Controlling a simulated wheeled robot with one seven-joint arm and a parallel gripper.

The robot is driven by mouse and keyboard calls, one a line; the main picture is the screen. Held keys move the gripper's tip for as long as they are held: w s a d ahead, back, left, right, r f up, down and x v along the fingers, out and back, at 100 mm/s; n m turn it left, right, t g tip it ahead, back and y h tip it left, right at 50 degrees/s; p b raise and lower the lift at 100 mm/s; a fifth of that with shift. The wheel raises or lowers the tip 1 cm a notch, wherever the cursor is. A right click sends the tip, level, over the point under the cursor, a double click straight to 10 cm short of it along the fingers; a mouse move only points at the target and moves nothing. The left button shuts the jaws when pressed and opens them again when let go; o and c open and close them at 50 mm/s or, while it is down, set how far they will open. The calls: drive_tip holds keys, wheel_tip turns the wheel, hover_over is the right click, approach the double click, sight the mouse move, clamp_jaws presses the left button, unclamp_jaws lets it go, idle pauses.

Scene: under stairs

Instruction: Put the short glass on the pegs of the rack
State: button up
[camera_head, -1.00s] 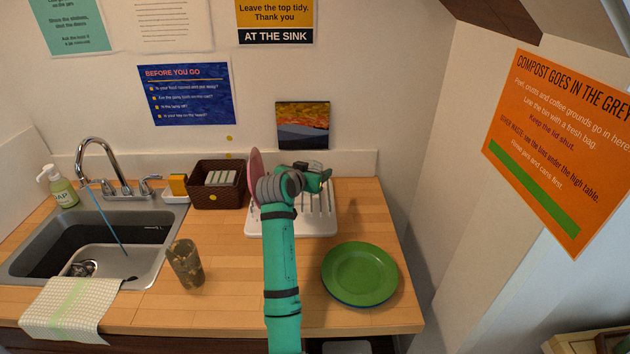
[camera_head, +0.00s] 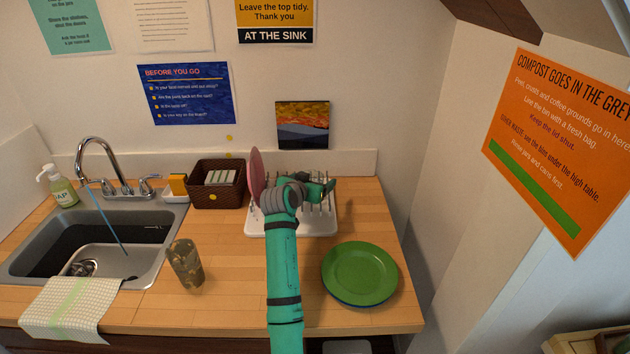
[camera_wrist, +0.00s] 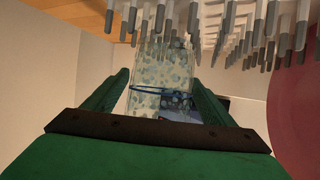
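The short glass (camera_wrist: 160,75) is clear with a pale blue-grey spotted pattern and a dark blue line around it. The glass is hidden there by my arm.
A red plate (camera_head: 256,172) stands upright at the rack's left; it also shows in the wrist view (camera_wrist: 297,115). A green plate (camera_head: 360,272) lies front right. A brownish patterned glass (camera_head: 186,264) stands by the sink (camera_head: 150,270). A brown basket (camera_head: 216,192) is left of the rack.

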drive_tip(key=shift+r, duration=0.2)
drive_tip(key=v, duration=1.2)
